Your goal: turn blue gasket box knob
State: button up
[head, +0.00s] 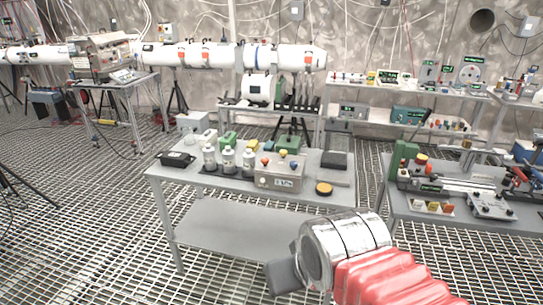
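My gripper (284,277) is at the bottom centre, in front of the table and apart from the box. It shows as a dark block on a silver wrist, with my red sleeved arm behind. The fingertips cannot be told apart, so open or shut is unclear.
Grey-white bottles (228,160) stand left of the box, with a black case (178,160) at the table's left edge. A yellow-topped black disc (324,188) lies to its right. A second table (470,208) with devices stands at right. Open grating floor (90,240) lies at left.

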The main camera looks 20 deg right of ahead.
aim_at(293, 165)
jog(key=u, duration=0.55)
jog(key=i, duration=1.25)
